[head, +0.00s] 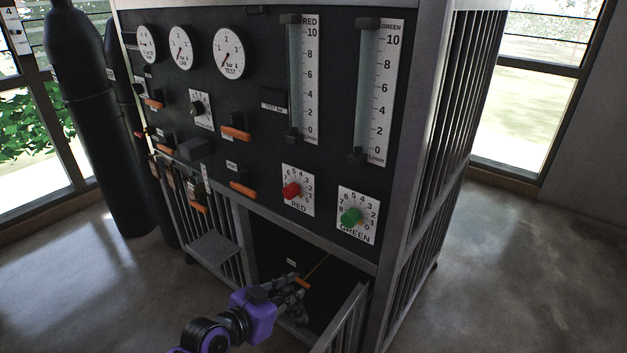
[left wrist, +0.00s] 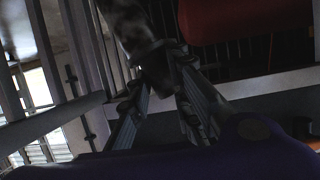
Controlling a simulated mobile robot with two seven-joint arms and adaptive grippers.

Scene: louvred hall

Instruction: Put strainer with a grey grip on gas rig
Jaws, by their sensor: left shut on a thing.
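The gas rig (head: 247,108) is a tall cabinet with a black front panel of gauges, knobs and orange levers. Below the panel is a dark open bay. My left gripper (head: 297,291) reaches into the front of this bay. In the left wrist view its fingers (left wrist: 160,78) are shut on a dark, mottled grey piece (left wrist: 131,25). This looks like the strainer with the grey grip, but it is too dark to make out its whole shape. My right gripper is not in view.
A barred gate (head: 345,322) stands at the bay's right side. A small shelf (head: 211,247) juts out left of the bay. Dark gas cylinders (head: 97,120) stand at the far left. A red rounded body (left wrist: 245,16) shows in the left wrist view. Floor to the right is clear.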

